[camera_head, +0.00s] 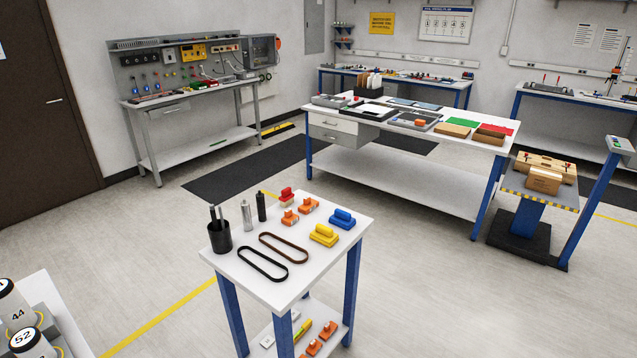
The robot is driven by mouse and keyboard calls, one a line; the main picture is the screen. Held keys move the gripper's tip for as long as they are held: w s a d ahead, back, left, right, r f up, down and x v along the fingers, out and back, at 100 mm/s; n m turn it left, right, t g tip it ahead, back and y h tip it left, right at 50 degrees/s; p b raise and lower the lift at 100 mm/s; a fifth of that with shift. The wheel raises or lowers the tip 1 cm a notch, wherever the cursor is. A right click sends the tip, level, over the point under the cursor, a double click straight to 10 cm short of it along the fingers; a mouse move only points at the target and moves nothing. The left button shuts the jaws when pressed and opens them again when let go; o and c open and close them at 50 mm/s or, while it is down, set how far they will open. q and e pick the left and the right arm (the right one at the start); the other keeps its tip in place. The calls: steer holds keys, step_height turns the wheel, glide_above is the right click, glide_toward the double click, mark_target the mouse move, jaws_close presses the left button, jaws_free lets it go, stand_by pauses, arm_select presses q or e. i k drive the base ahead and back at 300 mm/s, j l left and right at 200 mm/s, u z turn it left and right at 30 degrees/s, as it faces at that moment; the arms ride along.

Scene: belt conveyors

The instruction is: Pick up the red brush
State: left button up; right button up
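The red brush (287,194), a small block with a red top and a paler lower part, stands near the back edge of the small white table (228,262). It is behind two orange blocks (290,217) and right of a dark bottle (261,206). Part of its lower front is close to the orange blocks in the picture. A yellow brush-like block (324,235) and a blue one (342,218) sit further right on the same table. Neither of my grippers is in view.
Two belt loops (263,263), a black cup with tools (220,236) and a grey bottle (247,214) share the small tabletop. A long workbench (460,160) stands behind. Numbered cylinders (17,312) stand at the lower left. Open floor surrounds the small table.

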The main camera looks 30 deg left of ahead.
mark_target(287, 198)
steer(key=i, duration=1.65)
steer(key=i+u, duration=0.15)
steer(key=i, duration=0.3)
steer(key=i+l+u, duration=0.15)
steer(key=i, duration=0.35)
steer(key=i+l+u, duration=0.15)
steer(key=i, duration=0.3)
steer(key=u, duration=1.75)
